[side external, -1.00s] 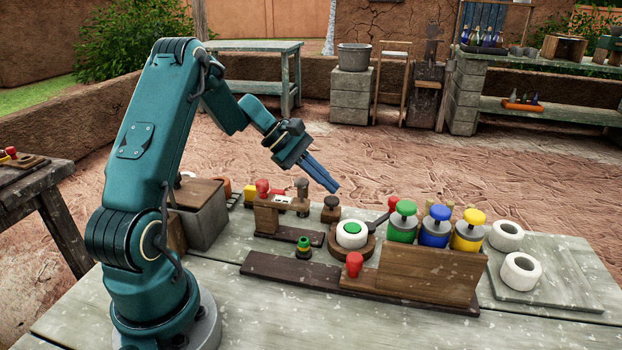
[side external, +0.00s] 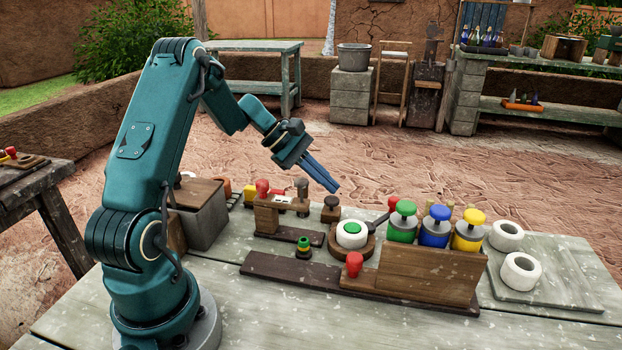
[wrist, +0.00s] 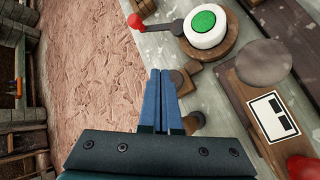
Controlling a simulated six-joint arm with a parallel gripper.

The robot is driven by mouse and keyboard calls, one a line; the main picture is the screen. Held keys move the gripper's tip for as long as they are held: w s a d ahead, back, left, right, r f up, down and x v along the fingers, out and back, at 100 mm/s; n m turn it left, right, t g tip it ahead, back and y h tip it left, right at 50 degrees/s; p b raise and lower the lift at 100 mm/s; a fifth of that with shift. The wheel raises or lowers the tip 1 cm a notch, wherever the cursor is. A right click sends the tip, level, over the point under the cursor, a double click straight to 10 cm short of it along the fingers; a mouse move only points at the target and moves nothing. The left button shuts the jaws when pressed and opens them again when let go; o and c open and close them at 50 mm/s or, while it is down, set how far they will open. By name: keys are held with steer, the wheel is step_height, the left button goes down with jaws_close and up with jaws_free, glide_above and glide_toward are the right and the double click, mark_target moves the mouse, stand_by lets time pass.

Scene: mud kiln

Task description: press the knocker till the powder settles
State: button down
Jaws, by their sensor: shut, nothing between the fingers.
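My gripper (side external: 333,187) is shut and empty, its blue fingers pointing down and right above the bench; it also shows in the wrist view (wrist: 164,72). Below it a white cup with green content (side external: 351,235) stands on a round wooden base. A red-knobbed lever (side external: 393,204) joins that base; its knob (wrist: 137,22) lies just beyond my fingertips in the wrist view. A dark square block with a round top (side external: 331,209) stands behind the cup. A red knob (side external: 354,264) sits on the wooden strip in front. I cannot tell which part is the knocker.
Green (side external: 403,222), blue (side external: 436,226) and yellow-topped (side external: 469,230) jars stand in a wooden rack (side external: 430,275) to the right. White rings (side external: 520,274) lie on a board beyond. A wooden stand with a card (side external: 282,205) is at left.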

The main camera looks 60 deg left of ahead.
mark_target(326, 198)
steer(key=shift+f, duration=0.1)
stand_by(0.4)
steer(key=shift+f, duration=0.35)
steer(key=shift+f, duration=0.9)
stand_by(0.9)
steer(key=shift+r, duration=1.35)
steer(key=shift+r, duration=2.5)
